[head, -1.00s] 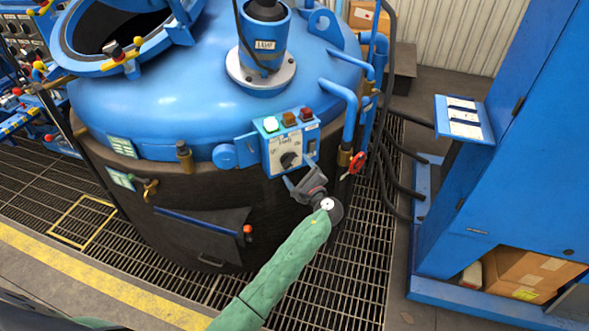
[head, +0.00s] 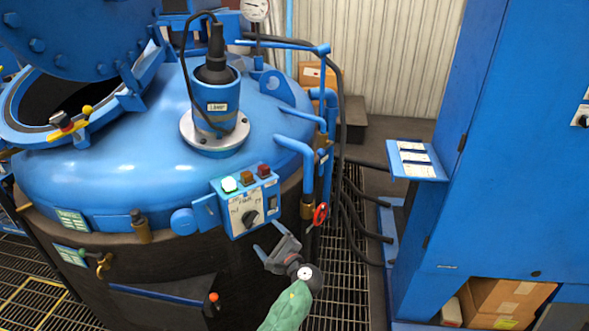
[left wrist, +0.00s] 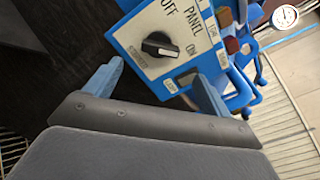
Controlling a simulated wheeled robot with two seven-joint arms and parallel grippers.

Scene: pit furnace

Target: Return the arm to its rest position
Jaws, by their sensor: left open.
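My left gripper (head: 268,246) is in the lower middle of the head view, just below the small control panel (head: 236,221) on the blue furnace. Its fingers are spread and nothing is between them. In the left wrist view the open fingers (left wrist: 155,85) point toward the panel (left wrist: 150,68), apart from its black knob (left wrist: 160,45). The knob also shows in the head view (head: 249,217). The panel has a lit green-white lamp (head: 229,184) and two darker lamps beside it. My right gripper is not in view.
The furnace (head: 110,170) fills the left, its round hatch (head: 60,105) open. A red valve wheel (head: 321,214) and blue pipes stand right of the panel. Black hoses (head: 360,225) run to a blue cabinet (head: 500,150) on the right. Floor grating (head: 345,290) lies between.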

